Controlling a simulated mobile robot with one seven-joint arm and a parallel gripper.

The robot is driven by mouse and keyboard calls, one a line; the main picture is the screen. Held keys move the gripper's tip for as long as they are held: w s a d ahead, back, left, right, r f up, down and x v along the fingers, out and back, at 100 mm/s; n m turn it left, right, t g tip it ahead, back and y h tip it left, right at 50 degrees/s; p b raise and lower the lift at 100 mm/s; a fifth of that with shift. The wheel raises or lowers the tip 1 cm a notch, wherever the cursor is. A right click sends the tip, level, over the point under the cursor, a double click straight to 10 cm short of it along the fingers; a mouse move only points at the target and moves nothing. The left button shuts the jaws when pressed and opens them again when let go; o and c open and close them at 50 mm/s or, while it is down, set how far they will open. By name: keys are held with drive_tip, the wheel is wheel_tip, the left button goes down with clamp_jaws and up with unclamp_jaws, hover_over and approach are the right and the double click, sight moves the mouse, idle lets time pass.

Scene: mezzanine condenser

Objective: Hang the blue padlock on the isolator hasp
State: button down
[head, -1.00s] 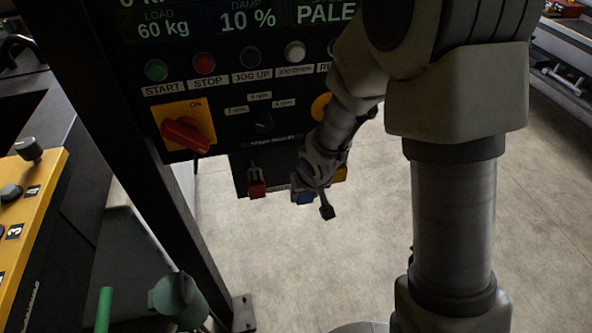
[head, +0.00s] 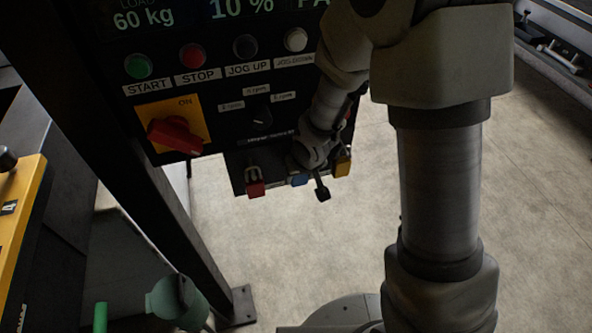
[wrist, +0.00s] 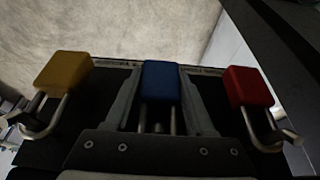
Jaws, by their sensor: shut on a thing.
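The blue padlock (wrist: 160,82) sits between the two fingers of my gripper (wrist: 161,92) in the wrist view, its body at the fingertips and its shackle towards the palm. My gripper is shut on it. In the head view the blue padlock (head: 299,180) shows just below my wrist at the lower edge of the padlock board, partly hidden by my gripper (head: 305,178). I cannot tell whether its shackle is still on a peg. The isolator (head: 178,134), a red handle on a yellow plate marked ON, is up and left of my gripper. I cannot make out its hasp.
A red padlock (head: 255,188) and a yellow padlock (head: 342,167) hang on either side of the blue one on the dark board (head: 240,172). The button panel (head: 215,100) is above. A dark post (head: 150,190) stands left. Open floor lies below.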

drive_tip(key=shift+s+d, duration=0.1)
drive_tip(key=shift+f+b, duration=0.2)
drive_tip(key=shift+b, duration=0.1)
drive_tip(key=shift+c, duration=1.2)
unclamp_jaws()
drive_tip(key=shift+r+p, duration=0.15)
drive_tip(key=shift+p, duration=0.2)
